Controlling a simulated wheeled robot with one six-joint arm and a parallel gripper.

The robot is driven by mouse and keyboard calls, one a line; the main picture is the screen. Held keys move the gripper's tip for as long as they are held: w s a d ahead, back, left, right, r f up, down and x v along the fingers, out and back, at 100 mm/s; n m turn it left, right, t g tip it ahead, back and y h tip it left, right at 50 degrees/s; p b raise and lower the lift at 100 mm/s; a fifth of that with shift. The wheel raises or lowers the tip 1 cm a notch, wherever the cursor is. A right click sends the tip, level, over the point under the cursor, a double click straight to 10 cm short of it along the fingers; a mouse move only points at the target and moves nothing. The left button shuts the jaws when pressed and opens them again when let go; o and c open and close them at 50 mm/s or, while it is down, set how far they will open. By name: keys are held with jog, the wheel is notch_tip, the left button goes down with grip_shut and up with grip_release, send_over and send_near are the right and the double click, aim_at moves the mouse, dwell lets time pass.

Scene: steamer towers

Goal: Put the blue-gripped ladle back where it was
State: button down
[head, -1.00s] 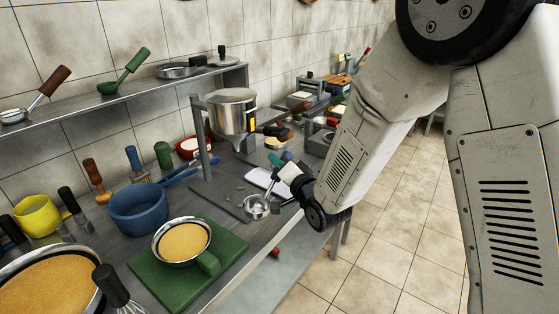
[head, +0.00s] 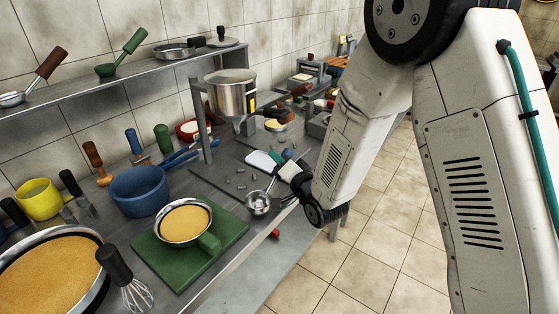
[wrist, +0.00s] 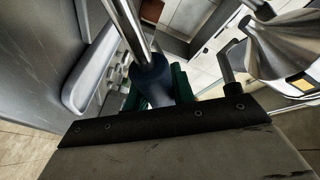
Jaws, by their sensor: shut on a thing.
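The blue-gripped ladle is held in my gripper (head: 287,160) over the front part of the counter. Its round steel bowl (head: 258,203) hangs right of the green board in the head view. In the wrist view my green-padded fingers (wrist: 172,88) are closed around its blue grip (wrist: 151,76), and the steel shaft (wrist: 127,22) runs up out of the frame. The ladle's bowl is out of the wrist view. In the head view the grip is mostly hidden by my gripper. I cannot tell whether the bowl touches the counter.
A steel hopper (head: 231,94) on a stand is behind the ladle. A pale tray (head: 261,161) and several small grey pieces lie near it. A green board (head: 153,249) bears a green-handled pan of batter (head: 183,222). Other handled ladles, one green (head: 125,57), lie on the wall shelf.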

jog(key=shift+f, duration=0.55)
jog(key=c, duration=1.1)
grip_release()
jog(key=v, duration=0.7)
jog(key=shift+s, duration=0.4)
jog(key=shift+d+r, duration=0.15)
jog(key=shift+r, duration=2.2)
jog(key=shift+r, duration=2.25)
